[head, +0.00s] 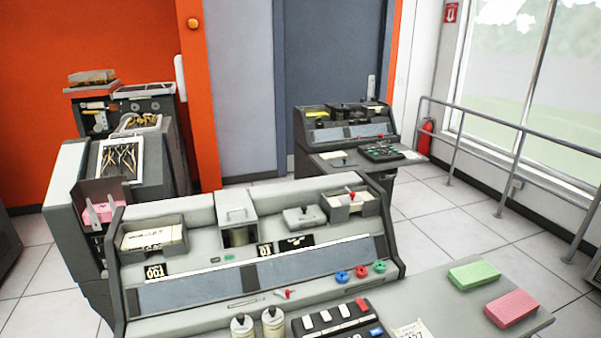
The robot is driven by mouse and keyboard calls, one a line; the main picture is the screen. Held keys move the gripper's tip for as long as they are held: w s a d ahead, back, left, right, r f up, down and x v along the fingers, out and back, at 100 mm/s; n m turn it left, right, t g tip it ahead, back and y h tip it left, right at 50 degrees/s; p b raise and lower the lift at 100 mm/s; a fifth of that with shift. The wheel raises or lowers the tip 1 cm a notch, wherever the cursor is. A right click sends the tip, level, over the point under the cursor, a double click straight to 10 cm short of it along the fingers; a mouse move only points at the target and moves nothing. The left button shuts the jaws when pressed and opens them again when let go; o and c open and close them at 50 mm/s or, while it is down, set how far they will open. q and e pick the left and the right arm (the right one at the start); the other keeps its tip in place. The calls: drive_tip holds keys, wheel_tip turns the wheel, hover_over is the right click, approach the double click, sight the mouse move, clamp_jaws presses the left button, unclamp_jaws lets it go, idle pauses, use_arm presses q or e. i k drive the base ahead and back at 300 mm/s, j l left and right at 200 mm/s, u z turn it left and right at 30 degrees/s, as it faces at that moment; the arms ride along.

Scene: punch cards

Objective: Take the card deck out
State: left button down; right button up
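Several things look like card decks, and I cannot tell which one is meant. A cream stack of cards (152,238) lies in an open hopper at the upper left of the near grey machine (190,285). A pink stack (102,212) sits in a slot of the machine behind it on the left. A green block-like stack (474,273) and a pink one (512,308) lie apart on the desk top (440,290) at the right. Neither of my grippers shows in the head view.
The near machine carries a keyboard (338,320), two cream cylinders (258,325) and coloured rings (360,271). A second keypunch-like machine (345,135) stands behind. A metal railing (510,150) and red extinguisher (426,138) are at the right. Tiled floor (450,215) lies clear between.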

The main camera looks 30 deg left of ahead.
sight(152, 239)
drive_tip(key=u, duration=2)
